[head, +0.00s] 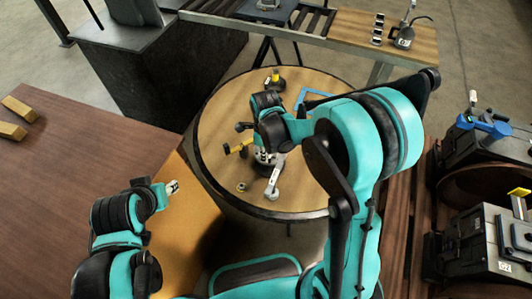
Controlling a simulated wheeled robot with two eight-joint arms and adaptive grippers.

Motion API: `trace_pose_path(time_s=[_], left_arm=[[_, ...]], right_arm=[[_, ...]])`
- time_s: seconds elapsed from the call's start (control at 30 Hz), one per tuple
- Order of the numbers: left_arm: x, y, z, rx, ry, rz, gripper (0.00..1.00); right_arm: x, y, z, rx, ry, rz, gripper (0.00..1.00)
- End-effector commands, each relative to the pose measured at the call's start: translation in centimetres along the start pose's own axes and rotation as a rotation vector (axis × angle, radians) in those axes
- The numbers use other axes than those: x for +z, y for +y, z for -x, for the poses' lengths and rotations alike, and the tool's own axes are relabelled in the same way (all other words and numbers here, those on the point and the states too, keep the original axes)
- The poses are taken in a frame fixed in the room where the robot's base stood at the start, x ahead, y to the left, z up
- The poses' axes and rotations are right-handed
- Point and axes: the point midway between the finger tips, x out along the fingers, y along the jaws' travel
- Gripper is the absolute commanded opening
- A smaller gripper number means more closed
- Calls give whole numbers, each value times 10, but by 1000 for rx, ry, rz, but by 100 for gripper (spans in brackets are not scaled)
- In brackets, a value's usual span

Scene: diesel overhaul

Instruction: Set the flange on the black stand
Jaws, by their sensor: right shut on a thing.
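My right gripper (263,155) is over the middle of the round wooden table (222,110), pointing down and shut on a small part, which I take for the flange; the wrist mostly hides it. A dark round base (281,160) shows just under the fingers; it may be the black stand, and I cannot tell whether the held part touches it. My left gripper (172,187) is at the lower left, away from the round table, above the tan panel. Its fingers are too small to tell open from shut.
On the round table are a small black-and-yellow item (275,82), a blue frame (315,97), a yellow-handled item (237,148), a small ring (241,187) and a silver rod-like part (272,185). A brown table (70,190) is left; dark machines (490,245) stand right.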

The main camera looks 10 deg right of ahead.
Motion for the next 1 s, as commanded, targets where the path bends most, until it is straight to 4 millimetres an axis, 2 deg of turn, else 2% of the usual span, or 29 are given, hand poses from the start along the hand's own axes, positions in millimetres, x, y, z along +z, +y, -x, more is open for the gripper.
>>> trace_pose_path(time_s=[0.83,0.87,0.93,1.0], left_arm=[[4,0,-5,0,0,0,40],[4,0,-5,0,0,0,40],[4,0,-5,0,0,0,40],[4,0,-5,0,0,0,40]], right_arm=[[0,0,-6,0,0,0,0],[0,0,-6,0,0,0,18],[0,0,-6,0,0,0,36],[0,0,-6,0,0,0,39]])
